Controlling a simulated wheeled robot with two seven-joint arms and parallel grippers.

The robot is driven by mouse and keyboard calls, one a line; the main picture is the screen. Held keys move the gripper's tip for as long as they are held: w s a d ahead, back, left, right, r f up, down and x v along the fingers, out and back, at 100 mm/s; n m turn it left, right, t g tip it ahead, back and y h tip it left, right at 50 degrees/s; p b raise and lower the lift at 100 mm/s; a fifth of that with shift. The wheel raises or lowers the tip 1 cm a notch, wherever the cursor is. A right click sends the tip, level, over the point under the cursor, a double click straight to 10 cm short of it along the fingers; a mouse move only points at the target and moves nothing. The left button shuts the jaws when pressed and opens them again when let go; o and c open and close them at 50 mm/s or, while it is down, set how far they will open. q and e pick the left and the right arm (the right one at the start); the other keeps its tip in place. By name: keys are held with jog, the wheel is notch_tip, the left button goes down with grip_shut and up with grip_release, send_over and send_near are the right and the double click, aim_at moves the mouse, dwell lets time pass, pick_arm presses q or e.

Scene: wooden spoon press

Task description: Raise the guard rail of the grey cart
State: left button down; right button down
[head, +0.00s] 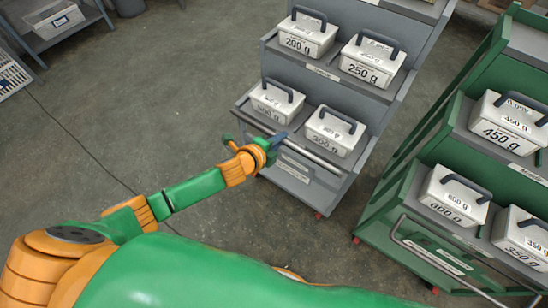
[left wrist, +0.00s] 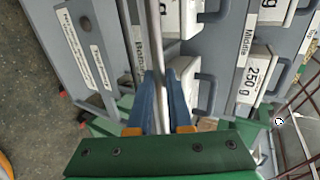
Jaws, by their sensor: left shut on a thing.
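The grey cart (head: 378,112) stands in the upper middle of the head view. Its guard rail (head: 312,157) is a thin metal bar across the front of the lower shelf, in front of the white bins there. In the left wrist view the rail (left wrist: 154,30) runs up from between the blue fingers. My left gripper (head: 277,140) is at the rail, left of its middle, and its fingers (left wrist: 167,100) are shut on it. The gripper hides part of the bar. My right gripper is not in view.
White bins with dark handles stand on the grey cart, such as the 250 g bin (head: 372,60). A green cart (head: 395,190) with its own rail (head: 440,262) stands close on the right. The floor (head: 150,110) to the left is mostly clear. A grey shelf (head: 60,28) is at the upper left.

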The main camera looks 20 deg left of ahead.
pick_arm(q)
jog(key=w, duration=0.1)
jog(key=w+d+r, duration=0.1)
jog(key=shift+w, duration=0.3)
jog(key=c, duration=1.6)
grip_release()
jog(key=shift+w+r, duration=0.2)
jog(key=shift+w, duration=0.25)
jog(key=shift+c, duration=2)
grip_release()
jog(key=shift+w+d, duration=0.1)
jog(key=shift+d, duration=0.05)
jog(key=shift+f, duration=0.1)
